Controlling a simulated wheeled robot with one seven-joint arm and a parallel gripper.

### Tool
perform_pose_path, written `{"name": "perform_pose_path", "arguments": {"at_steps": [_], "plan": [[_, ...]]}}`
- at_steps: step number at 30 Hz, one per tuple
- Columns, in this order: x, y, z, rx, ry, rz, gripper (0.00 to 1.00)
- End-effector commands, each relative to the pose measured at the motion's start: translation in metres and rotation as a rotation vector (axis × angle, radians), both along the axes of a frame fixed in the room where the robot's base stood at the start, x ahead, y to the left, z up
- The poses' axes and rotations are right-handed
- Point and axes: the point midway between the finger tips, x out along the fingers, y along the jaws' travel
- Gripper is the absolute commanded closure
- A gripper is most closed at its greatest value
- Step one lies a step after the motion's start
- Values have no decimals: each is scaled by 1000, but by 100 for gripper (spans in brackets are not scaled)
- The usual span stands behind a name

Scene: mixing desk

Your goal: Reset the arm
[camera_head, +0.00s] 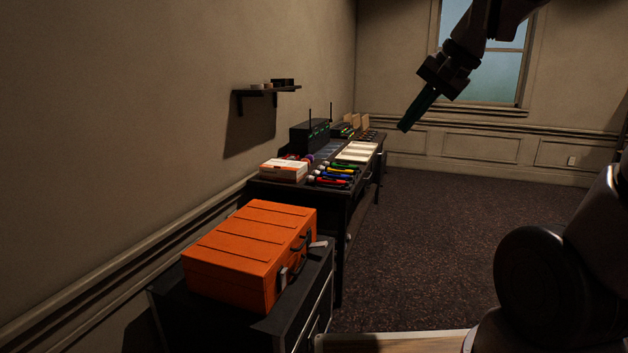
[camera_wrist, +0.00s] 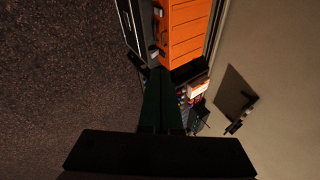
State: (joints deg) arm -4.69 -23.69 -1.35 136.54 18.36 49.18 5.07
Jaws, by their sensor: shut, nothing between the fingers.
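My gripper (camera_head: 405,127) hangs in the air in the upper right of the head view, in front of the window and to the right of the long desk. Its fingers point down and to the left. The fingers are together and nothing is between them. In the wrist view my gripper (camera_wrist: 158,72) shows as two dark green fingers lying side by side, above the room. My arm comes in from the top right corner of the head view. Its fingertips touch nothing that I can see.
An orange case (camera_head: 245,247) sits on a dark cabinet (camera_head: 318,290) at the front left. Behind it, the dark desk (camera_head: 355,200) carries a white-and-orange box (camera_head: 284,171), coloured pens (camera_head: 336,175) and black equipment (camera_head: 310,135). A shelf (camera_head: 268,90) hangs on the left wall. The carpet (camera_head: 450,230) is clear.

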Motion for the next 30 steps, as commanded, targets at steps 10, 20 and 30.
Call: {"name": "perform_pose_path", "arguments": {"at_steps": [10,20,30], "plan": [[-77,-55,19,-298,-189,96,100],[-83,-60,18,-330,-201,104,100],[-83,-60,19,-328,-201,104,100]]}}
